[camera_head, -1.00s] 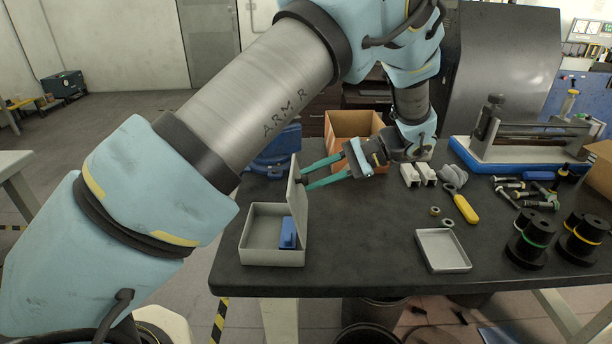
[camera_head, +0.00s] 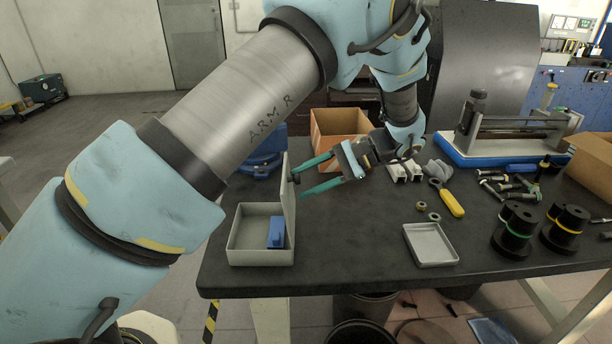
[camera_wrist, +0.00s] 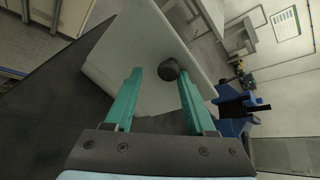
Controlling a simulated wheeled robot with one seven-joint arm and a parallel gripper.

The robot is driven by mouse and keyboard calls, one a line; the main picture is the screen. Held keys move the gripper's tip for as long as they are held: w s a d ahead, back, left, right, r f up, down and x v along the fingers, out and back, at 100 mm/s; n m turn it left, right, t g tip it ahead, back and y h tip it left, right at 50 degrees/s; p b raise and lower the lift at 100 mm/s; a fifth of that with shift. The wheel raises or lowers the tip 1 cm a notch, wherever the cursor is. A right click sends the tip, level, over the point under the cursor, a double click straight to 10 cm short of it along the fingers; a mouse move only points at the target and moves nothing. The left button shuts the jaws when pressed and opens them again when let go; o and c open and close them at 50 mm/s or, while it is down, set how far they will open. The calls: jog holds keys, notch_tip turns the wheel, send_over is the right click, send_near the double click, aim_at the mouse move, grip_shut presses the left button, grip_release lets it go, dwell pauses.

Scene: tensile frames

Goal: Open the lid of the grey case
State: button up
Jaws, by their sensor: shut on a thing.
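The grey case (camera_head: 262,257) stands open at the near left of the dark table. Its lid (camera_head: 287,200) stands about upright at the case's right edge. A blue block (camera_head: 276,233) lies inside the case. My gripper (camera_head: 303,183) reaches the lid from the right, shut on the lid's dark round knob (camera_wrist: 168,70). Its two teal fingers are on either side of the knob. In the wrist view the lid (camera_wrist: 125,50) fills the space ahead of the fingers, and the knob appears nearer the right finger. The exact finger contact is hard to see.
A cardboard box (camera_head: 340,128) is behind my gripper. A blue case (camera_head: 262,160) is behind the lid, partly hidden by my arm. A shallow grey tray (camera_head: 431,244) lies to the right, with a yellow-handled tool (camera_head: 449,201) beyond it. Clear tabletop lies between case and tray.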

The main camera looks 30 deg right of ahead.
jog(key=shift+o, duration=1.7)
jog(key=shift+r, duration=0.1)
jog(key=b+v, duration=0.3)
jog(key=v, duration=0.7)
jog(key=shift+d+r, duration=0.2)
jog(key=shift+d, duration=0.15)
jog(key=shift+s, duration=0.1)
